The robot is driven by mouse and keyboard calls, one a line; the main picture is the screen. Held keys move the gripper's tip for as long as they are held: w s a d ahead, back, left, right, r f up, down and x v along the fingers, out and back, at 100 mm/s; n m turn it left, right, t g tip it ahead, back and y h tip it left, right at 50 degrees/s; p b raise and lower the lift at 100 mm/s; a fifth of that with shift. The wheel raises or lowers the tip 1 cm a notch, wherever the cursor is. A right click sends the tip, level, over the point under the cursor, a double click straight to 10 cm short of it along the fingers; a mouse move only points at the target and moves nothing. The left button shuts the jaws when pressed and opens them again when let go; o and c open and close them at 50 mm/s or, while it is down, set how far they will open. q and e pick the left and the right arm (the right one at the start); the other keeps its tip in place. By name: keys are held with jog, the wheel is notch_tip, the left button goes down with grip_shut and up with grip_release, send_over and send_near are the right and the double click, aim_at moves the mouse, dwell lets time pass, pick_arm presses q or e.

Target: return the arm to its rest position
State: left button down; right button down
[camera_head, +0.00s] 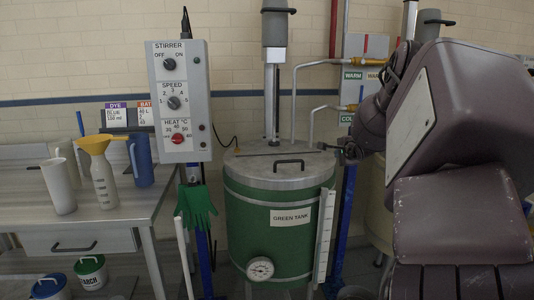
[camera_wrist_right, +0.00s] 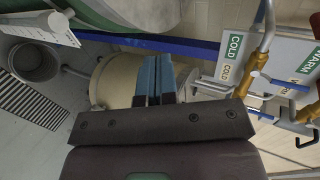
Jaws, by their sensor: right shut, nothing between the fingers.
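My right arm reaches in from the right of the head view. Its gripper (camera_head: 335,148) is by the right rim of the green tank (camera_head: 262,220); whether it touches the lid cannot be told. In the right wrist view the two blue fingers (camera_wrist_right: 153,78) are together, shut with nothing between them. My left gripper is not in view.
A stirrer control box (camera_head: 181,100) stands left of the tank. Warm and cold pipes (camera_head: 318,62) run behind my gripper. A table (camera_head: 100,222) at left holds a jug, a bottle with a funnel and a blue pitcher. A bucket (camera_wrist_right: 36,60) stands on the floor.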

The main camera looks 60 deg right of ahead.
jog(key=s+a+f+m+g+y, duration=0.1)
jog(key=s+a+f+m+y, duration=0.15)
jog(key=a+f+m, duration=1.1)
jog(key=s+a+f+m+y, duration=0.2)
jog(key=a+f+m+y, duration=0.2)
jog(key=a+f+m, duration=0.9)
jog(key=a+f+m+t+y, duration=0.1)
jog(key=a+f+m+y, duration=0.1)
jog(key=a+f, duration=0.65)
jog(key=a+f+m+y, duration=0.15)
jog(key=a+f, duration=0.25)
jog(key=a, duration=0.9)
jog(key=w+a+r+m+t, duration=0.1)
jog(key=a+m, duration=0.5)
jog(key=a, duration=0.3)
jog(key=w+a+r+m+t, duration=0.1)
jog(key=a+r+m+t, duration=0.1)
jog(key=a+m, duration=0.4)
jog(key=shift+w+a+r+m+p, duration=0.15)
jog(key=shift+a+r+m+p, duration=0.2)
jog(key=shift+a, duration=1.4)
jog(key=shift+f, duration=0.1)
